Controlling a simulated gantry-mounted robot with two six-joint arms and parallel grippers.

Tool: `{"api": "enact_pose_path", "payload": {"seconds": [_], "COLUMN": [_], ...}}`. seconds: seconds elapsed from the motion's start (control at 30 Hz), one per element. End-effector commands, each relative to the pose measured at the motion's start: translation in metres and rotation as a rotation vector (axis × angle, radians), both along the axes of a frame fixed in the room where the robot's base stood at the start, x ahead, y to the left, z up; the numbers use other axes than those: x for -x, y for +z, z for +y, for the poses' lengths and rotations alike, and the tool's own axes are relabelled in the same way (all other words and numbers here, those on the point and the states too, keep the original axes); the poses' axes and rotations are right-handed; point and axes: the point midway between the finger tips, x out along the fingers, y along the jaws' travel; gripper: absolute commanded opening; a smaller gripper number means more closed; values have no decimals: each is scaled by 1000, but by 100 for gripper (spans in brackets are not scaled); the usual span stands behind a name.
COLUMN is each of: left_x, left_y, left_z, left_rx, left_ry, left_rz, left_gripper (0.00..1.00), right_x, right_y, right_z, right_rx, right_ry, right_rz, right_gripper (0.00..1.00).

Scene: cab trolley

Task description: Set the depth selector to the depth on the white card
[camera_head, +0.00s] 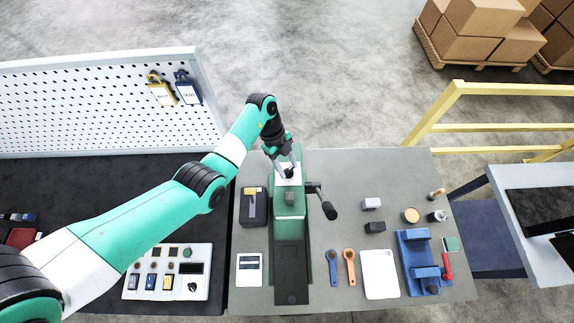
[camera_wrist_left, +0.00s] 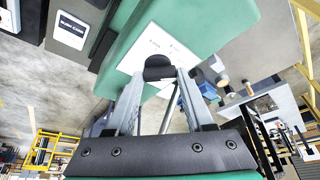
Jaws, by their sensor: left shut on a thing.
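The green machine (camera_head: 290,225) stands on the grey table. In the left wrist view, the depth selector (camera_wrist_left: 159,67) is a black knob on a white plate (camera_wrist_left: 150,45) with small marks I cannot read. My left gripper (camera_head: 287,170) is at the top of the machine, and its fingers (camera_wrist_left: 160,74) are shut on the knob. The knob's pointer and setting cannot be told. My right gripper is not in view.
A black-ended lever (camera_head: 328,208) sticks out at the machine's right. A blue fixture (camera_head: 415,262), an orange tool (camera_head: 350,266) and a blue tool (camera_head: 332,267) lie to the right. A control panel (camera_head: 168,271) sits under my left arm. A pegboard (camera_head: 100,105) stands behind.

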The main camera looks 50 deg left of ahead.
Motion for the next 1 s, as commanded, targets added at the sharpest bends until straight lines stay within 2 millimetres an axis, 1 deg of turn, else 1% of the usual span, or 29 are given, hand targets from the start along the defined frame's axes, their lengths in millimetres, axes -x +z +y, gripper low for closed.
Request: {"api": "enact_pose_path", "payload": {"seconds": [0.37, 0.4, 0.53, 0.57, 0.83, 0.93, 1.0], "left_x": [0, 0, 0, 0, 0, -3, -6], "left_y": [2, 2, 1, 1, 1, 8, 18], "left_z": [-1, -1, -1, -1, -1, -3, -6], "left_rx": [4, 4, 3, 2, 1, 1, 1], "left_ry": [-11, -10, -9, -9, -8, -14, -27], "left_rz": [0, -1, -1, 0, 0, -3, -4], "left_gripper": [0, 58, 81, 82, 82, 82, 82], "right_x": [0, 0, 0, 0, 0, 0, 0], "right_y": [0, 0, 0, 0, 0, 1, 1], "right_z": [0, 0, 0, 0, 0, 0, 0], "right_rx": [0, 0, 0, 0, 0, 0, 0], "right_ry": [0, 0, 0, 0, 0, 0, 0], "right_rz": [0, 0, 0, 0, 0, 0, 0], "right_gripper": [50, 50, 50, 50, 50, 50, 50]}}
